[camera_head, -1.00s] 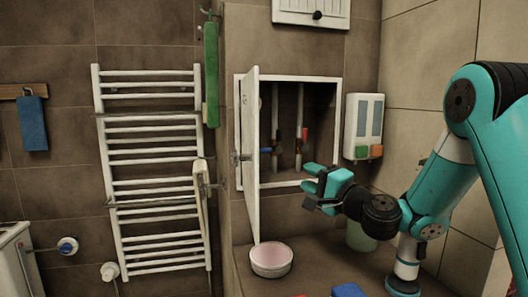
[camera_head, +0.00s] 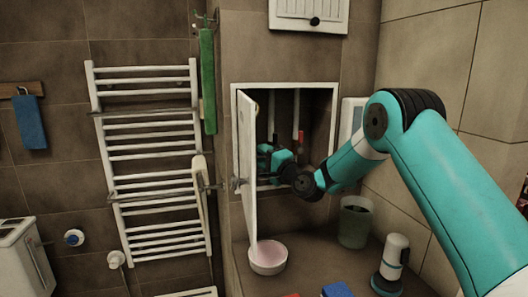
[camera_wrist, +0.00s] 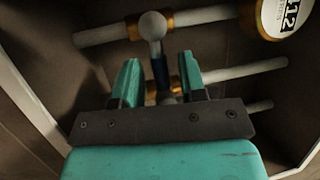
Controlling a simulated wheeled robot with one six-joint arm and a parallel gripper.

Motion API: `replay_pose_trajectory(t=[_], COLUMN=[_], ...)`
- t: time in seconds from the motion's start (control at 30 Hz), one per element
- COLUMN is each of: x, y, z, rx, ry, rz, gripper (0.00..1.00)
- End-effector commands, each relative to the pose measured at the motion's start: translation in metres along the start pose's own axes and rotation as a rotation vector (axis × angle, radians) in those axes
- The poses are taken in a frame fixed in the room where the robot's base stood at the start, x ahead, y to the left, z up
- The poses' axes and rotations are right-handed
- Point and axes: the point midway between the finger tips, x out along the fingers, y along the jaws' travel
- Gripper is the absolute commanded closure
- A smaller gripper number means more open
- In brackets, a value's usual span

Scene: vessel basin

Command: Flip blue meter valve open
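The blue valve handle (camera_wrist: 160,72) shows in the wrist view, a thin dark blue lever on a pipe with brass fittings. My gripper (camera_wrist: 160,68) is open, with one teal finger on each side of the lever and a visible gap to each. In the head view my gripper (camera_head: 268,158) is inside the open wall cabinet (camera_head: 335,110) and hides the blue handle. A round brass-rimmed meter (camera_wrist: 283,16) marked 112 is at the upper right of the wrist view.
The white cabinet door (camera_head: 247,175) stands open just left of my gripper. A red handle (camera_head: 301,136) sits on a pipe to its right. A pinkish-white bowl (camera_head: 268,258) and a dark green bin (camera_head: 354,225) stand below. A towel rack (camera_head: 155,150) is at the left.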

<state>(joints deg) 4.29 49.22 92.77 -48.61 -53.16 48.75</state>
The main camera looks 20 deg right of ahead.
Motion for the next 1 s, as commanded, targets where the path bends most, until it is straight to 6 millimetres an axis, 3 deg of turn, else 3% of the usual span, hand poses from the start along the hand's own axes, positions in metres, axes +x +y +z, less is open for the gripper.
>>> replay_pose_trajectory(t=[0.27,0.43,1.0], x=[0.0012,0.0011,0.0018], y=[0.0004,0.0003,-0.0057], z=[-0.0002,-0.0002,-0.0007], rx=[0.000,-0.001,-0.122], ry=[0.000,0.000,-0.025], rz=[0.000,0.000,0.049], gripper=[0.62,1.00,1.00])
